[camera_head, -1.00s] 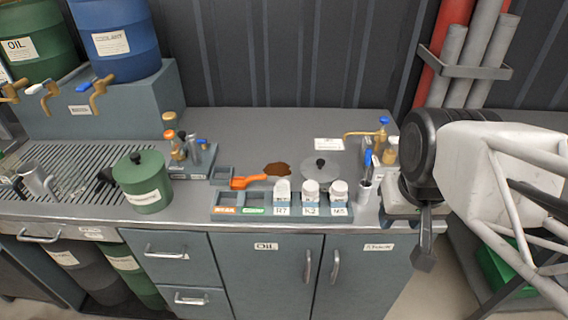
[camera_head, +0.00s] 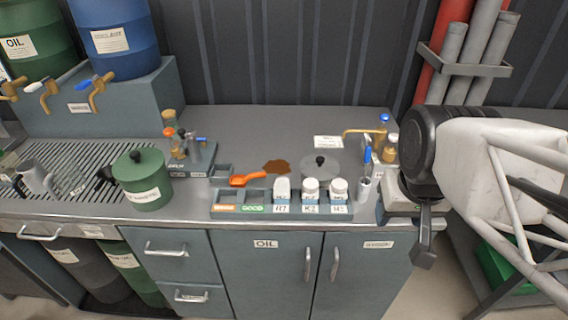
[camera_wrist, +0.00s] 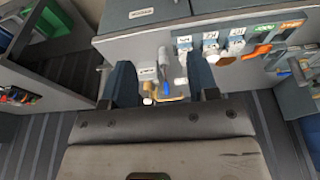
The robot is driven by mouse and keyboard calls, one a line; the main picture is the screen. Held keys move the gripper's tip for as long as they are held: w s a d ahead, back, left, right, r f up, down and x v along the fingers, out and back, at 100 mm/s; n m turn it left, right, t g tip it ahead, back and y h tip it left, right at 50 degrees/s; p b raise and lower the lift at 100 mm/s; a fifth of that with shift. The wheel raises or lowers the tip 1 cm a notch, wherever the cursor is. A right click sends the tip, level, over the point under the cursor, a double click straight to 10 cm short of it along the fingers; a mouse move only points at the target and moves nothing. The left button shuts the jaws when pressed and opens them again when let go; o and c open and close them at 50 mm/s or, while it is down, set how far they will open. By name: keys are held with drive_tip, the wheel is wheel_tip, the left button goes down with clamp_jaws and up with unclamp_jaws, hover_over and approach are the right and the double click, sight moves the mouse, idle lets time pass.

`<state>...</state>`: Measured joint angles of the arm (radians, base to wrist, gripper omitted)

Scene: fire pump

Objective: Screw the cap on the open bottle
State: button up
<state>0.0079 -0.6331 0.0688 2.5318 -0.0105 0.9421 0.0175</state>
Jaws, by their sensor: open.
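Three white bottles stand in a row in a labelled rack (camera_head: 228,208) on the counter: the left bottle (camera_head: 282,188), the middle bottle (camera_head: 310,189) and the right bottle (camera_head: 338,189). I cannot tell from their small tops which is open, and I cannot make out a loose cap. The bottles also show in the wrist view (camera_wrist: 210,43), beyond the fingers. My gripper (camera_head: 424,250) hangs at the counter's front right, to the right of the bottles and apart from them. In the wrist view my gripper (camera_wrist: 163,82) has its two fingers wide apart with nothing held between them.
A grey lid with a black knob (camera_head: 320,163) sits behind the bottles. A holder with a blue-topped tool (camera_head: 366,175) stands between bottles and gripper. A green canister (camera_head: 143,183) stands left.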

drive_tip(key=w+a+f+g, duration=0.1)
drive_tip(key=w+a+f, duration=0.25)
drive_tip(key=w, duration=0.55)
drive_tip(key=w+a+f+m+g, duration=0.1)
drive_tip(key=w+a+f, duration=0.1)
drive_tip(key=w+a, duration=0.5)
drive_tip(key=w+a+f+g, duration=0.1)
drive_tip(key=w+a+f, duration=0.2)
drive_tip(key=w, duration=0.8)
drive_tip(key=shift+m+g+y, duration=0.3)
drive_tip(key=shift+m+g, duration=0.2)
drive_tip(key=w+a+f, duration=0.4)
drive_tip(key=f, duration=0.1)
drive_tip(key=w+a+f, duration=0.2)
drive_tip(key=shift+w+f, duration=0.35)
drive_tip(key=shift+f, duration=0.05)
drive_tip(key=shift+w+a+f, duration=0.3)
drive_tip(key=shift+a+f, duration=0.05)
drive_tip(key=shift+f, duration=0.1)
drive_tip(key=shift+f, duration=0.1)
drive_tip(key=shift+s+a+f, duration=0.1)
drive_tip(key=shift+s+f, duration=0.05)
drive_tip(key=shift+f, duration=1.1)
drive_tip(key=shift+s+d+f, duration=0.1)
drive_tip(key=shift+s+f, duration=0.1)
drive_tip(key=shift+f, duration=1.05)
drive_tip(key=shift+s+a+f, duration=0.1)
drive_tip(key=shift+s+f, duration=0.05)
drive_tip(key=shift+f, duration=1.1)
